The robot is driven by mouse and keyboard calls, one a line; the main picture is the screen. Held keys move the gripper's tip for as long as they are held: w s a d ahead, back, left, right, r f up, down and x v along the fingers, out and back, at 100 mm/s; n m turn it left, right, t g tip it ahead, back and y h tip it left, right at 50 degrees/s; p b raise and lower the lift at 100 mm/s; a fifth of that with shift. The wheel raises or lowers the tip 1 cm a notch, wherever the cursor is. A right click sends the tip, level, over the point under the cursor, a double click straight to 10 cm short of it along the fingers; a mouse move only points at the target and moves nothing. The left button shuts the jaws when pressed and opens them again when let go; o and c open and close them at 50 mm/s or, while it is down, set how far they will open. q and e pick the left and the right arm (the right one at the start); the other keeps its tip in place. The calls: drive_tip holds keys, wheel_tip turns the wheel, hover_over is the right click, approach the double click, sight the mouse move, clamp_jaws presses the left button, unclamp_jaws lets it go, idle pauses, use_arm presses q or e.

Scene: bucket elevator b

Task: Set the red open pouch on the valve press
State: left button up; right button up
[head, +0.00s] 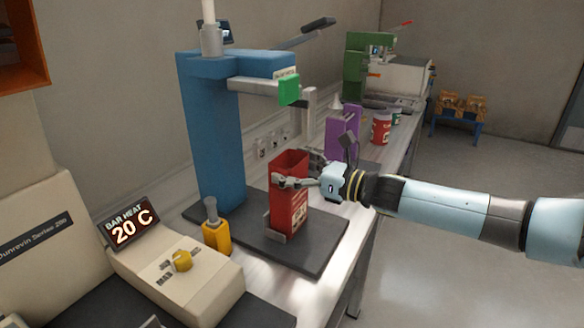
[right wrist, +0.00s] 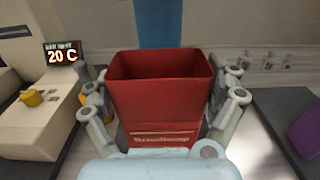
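The red open pouch (head: 290,200) stands upright with its mouth up, low over the dark base plate of the blue valve press (head: 212,135), beside a small grey bracket (head: 272,238). I cannot tell whether its bottom touches the plate. My right gripper (head: 294,182) reaches in from the right, its fingers on opposite sides of the pouch's upper part. In the right wrist view the pouch (right wrist: 160,100) fills the space between the fingers, which appear to press on its sides. Its inside looks empty. My left gripper is not in view.
A yellow bottle-like item (head: 216,236) stands at the plate's left. A cream sealer with a heat display (head: 132,224) is at front left.

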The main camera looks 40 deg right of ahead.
drive_tip(key=shift+o, duration=0.7)
drive_tip(key=shift+r, duration=0.15)
drive_tip(key=p+v, duration=0.2)
drive_tip(key=v, duration=1)
drive_tip(key=shift+p, duration=0.35)
drive_tip(key=shift+s, duration=0.1)
